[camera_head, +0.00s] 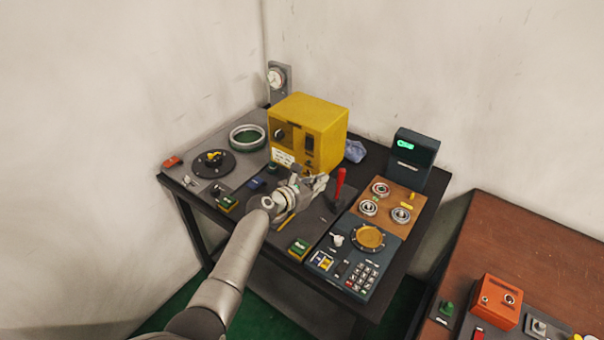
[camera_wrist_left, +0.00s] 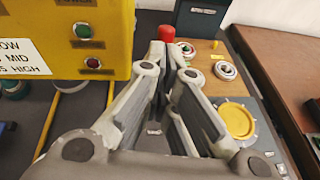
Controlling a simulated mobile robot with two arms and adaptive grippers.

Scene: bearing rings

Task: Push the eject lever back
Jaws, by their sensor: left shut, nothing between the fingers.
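The lever with a red handle (camera_head: 340,178) stands upright on the dark table, to the right of the yellow machine. Its red knob shows just beyond my fingertips in the left wrist view (camera_wrist_left: 166,33), and its lower part is hidden behind the fingers. My left gripper (camera_head: 320,184) is shut and empty, close in front of and to the left of the lever; its fingers also fill the middle of the left wrist view (camera_wrist_left: 165,60). I cannot tell whether the fingertips touch the lever. My right gripper is in neither view.
The yellow machine (camera_head: 325,125) stands just behind my gripper. A wooden board (camera_head: 388,219) with bearing rings, a keypad panel (camera_head: 340,280) and a dark box with a green display (camera_head: 414,155) are to the right. A brown table (camera_head: 540,245) stands further right.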

